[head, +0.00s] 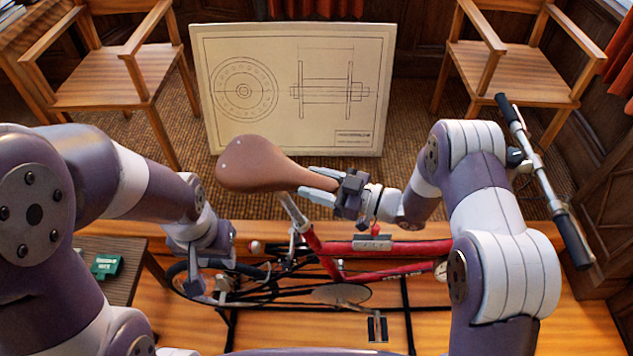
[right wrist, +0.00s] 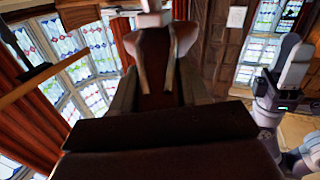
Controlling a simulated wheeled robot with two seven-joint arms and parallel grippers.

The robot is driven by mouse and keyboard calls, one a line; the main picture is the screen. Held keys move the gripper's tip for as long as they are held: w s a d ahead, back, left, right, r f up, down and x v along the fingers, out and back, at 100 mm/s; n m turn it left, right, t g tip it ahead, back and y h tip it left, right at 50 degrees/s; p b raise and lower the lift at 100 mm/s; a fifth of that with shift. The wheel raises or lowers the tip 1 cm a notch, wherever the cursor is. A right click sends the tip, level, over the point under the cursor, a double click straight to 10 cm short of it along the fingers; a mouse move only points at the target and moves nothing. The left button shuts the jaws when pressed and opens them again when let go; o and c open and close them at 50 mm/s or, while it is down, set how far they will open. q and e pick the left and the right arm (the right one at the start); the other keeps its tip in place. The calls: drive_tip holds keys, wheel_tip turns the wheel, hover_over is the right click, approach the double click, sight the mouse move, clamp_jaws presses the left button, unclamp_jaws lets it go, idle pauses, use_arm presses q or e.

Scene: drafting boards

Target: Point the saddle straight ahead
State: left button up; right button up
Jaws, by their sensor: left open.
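The brown saddle (head: 250,165) sits on a silver seat post (head: 293,212) above a red bicycle frame (head: 400,267). Its wide rear is at the left and its nose points right, toward the handlebar (head: 545,180), slanting slightly toward me in the picture. My right gripper (head: 319,186) is at the nose, with one pale finger along each side and the nose between them, seemingly shut on it. My left gripper (head: 208,288) is open and empty, low at the left near the rear wheel. In the right wrist view a dark brown shape fills the bottom; I cannot tell what it is.
A board with a hub drawing (head: 290,60) leans behind the bicycle. Wooden chairs stand at the left (head: 115,85) and right (head: 515,70). A green object (head: 106,266) lies on a small table (head: 125,292) at the left, near my left arm.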

drive_tip(key=w+g+b, duration=0.1)
drive_tip(key=w+n+g+b, duration=0.1)
drive_tip(key=g+b, duration=0.1)
drive_tip(key=w+n+g+b, duration=0.1)
drive_tip(key=g+b, duration=0.1)
drive_tip(key=shift+w+d+f+y, duration=0.25)
drive_tip(key=shift+w+d+y, duration=0.05)
drive_tip(key=shift+d+y, duration=0.1)
clamp_jaws()
drive_tip(key=shift+w+r+n+g, duration=0.3)
drive_tip(key=shift+r+n+g, duration=0.1)
drive_tip(key=shift+g, duration=0.2)
drive_tip(key=o, duration=1.2)
unclamp_jaws()
drive_tip(key=shift+d, duration=0.1)
drive_tip(key=d+b, duration=0.4)
drive_tip(key=d, duration=0.8)
drive_tip(key=shift+d+r, duration=0.15)
drive_tip(key=shift+d, duration=0.1)
